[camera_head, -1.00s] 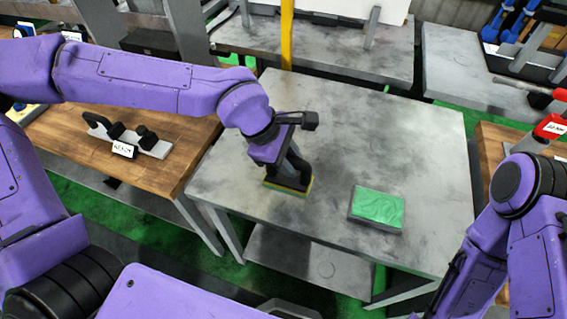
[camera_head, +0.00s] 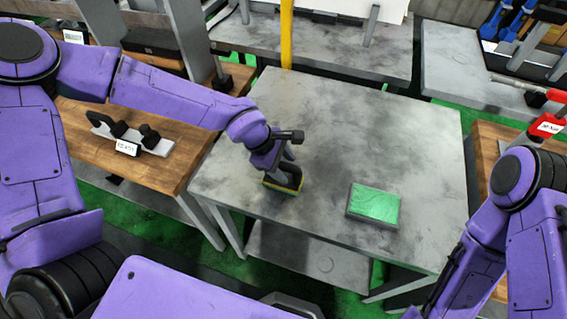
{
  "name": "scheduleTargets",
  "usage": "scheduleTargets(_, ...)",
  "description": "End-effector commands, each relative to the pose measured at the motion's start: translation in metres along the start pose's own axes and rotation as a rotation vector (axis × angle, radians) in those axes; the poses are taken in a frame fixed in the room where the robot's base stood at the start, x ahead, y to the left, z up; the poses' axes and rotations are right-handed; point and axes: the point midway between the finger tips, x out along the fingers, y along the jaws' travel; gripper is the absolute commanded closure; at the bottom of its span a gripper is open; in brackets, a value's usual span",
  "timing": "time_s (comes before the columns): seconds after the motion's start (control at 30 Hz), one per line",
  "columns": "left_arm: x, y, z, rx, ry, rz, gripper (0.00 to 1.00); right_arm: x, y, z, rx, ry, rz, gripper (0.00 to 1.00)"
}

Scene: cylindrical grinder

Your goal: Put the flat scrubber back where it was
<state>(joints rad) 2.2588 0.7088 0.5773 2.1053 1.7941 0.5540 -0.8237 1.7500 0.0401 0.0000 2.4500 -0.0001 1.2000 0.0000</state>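The flat scrubber (camera_head: 283,186) shows in the head view as a small dark block with a yellow-green lower edge, over the left part of the grey metal table (camera_head: 330,130). My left gripper (camera_head: 285,172) points down onto it and appears shut on its top; the fingers are partly hidden by the wrist. I cannot tell whether the scrubber touches the table top. My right arm comes in at the right edge; its gripper is not visible.
A green-topped grey block (camera_head: 374,205) lies on the table to the right of the scrubber. A grey holder with black knobs and a label (camera_head: 130,138) stands on the wooden bench (camera_head: 165,170) at left. A yellow post (camera_head: 287,35) stands behind. The table's middle is clear.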

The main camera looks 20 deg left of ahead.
Motion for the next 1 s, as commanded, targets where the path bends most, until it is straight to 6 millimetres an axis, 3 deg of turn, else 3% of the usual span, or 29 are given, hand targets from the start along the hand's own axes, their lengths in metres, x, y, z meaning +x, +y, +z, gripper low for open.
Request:
scheduleTargets(0.17,-0.003,0.001,0.0,-0.001,-0.001,0.002,0.43,0.0,0.0,0.0,0.0,0.0,0.0,0.57)
scheduleTargets(0.27,-0.016,0.002,0.0,-0.002,-0.003,0.005,0.43,0.001,0.0,0.0,0.0,0.0,0.0,0.57)
scheduleTargets(0.5,-0.077,0.001,0.001,-0.002,-0.005,0.007,0.43,0.005,-0.001,0.002,0.0,0.0,0.0,0.57)
scheduleTargets(0.7,-0.112,0.001,0.0,0.0,-0.002,0.004,0.43,0.008,-0.001,0.003,0.0,0.0,0.0,0.57)
scheduleTargets(1.0,-0.121,0.0,0.0,0.0,-0.001,0.0,0.43,0.008,-0.001,0.003,0.0,0.0,0.0,0.57)
